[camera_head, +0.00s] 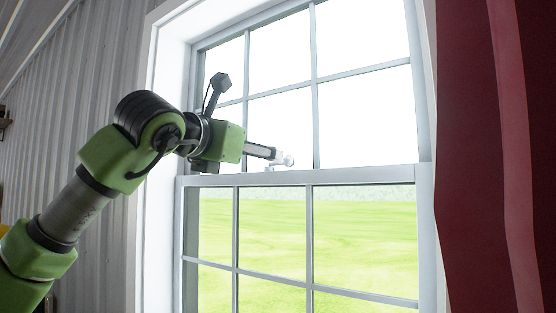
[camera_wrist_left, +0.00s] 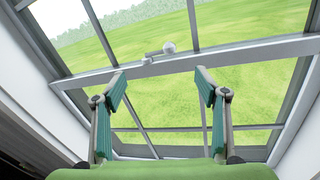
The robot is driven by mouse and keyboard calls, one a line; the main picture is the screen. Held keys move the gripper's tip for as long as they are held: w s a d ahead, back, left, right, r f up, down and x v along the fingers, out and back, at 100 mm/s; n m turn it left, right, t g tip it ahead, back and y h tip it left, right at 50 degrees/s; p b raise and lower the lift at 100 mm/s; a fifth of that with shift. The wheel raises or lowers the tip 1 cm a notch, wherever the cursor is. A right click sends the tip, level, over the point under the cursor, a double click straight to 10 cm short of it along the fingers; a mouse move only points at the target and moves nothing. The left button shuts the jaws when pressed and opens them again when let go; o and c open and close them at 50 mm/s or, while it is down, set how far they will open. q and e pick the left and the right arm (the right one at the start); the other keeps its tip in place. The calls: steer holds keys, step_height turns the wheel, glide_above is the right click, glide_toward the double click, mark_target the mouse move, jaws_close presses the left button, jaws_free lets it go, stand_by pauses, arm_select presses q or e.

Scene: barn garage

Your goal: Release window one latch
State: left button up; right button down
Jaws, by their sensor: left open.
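The window (camera_head: 300,178) has an upper and a lower sash that meet at a white horizontal rail. A small pale latch (camera_wrist_left: 160,52) sits on that rail in the left wrist view, with a rounded knob at its right end. In the head view the latch (camera_head: 288,160) shows just past my left fingertips. My left gripper (camera_head: 265,153) reaches in from the left at rail height. In the left wrist view its two teal-padded fingers (camera_wrist_left: 158,76) are spread apart with nothing between them. The latch lies beyond the fingertips, roughly centred between them, and appears apart from them.
A red curtain (camera_head: 490,150) hangs to the right of the window. A corrugated metal wall (camera_head: 75,120) and the white window frame (camera_head: 160,215) are on the left, close to my arm. Green grass shows through the panes.

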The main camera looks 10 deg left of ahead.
arm_select(q)
steer(key=w+d+p, duration=0.2)
steer(key=w+p, duration=0.5)
steer(key=w, duration=0.6)
steer(key=shift+w+d+p, duration=0.3)
steer(key=c, duration=1.5)
steer(key=shift+s+a+f, duration=0.1)
steer(key=shift+a, duration=0.05)
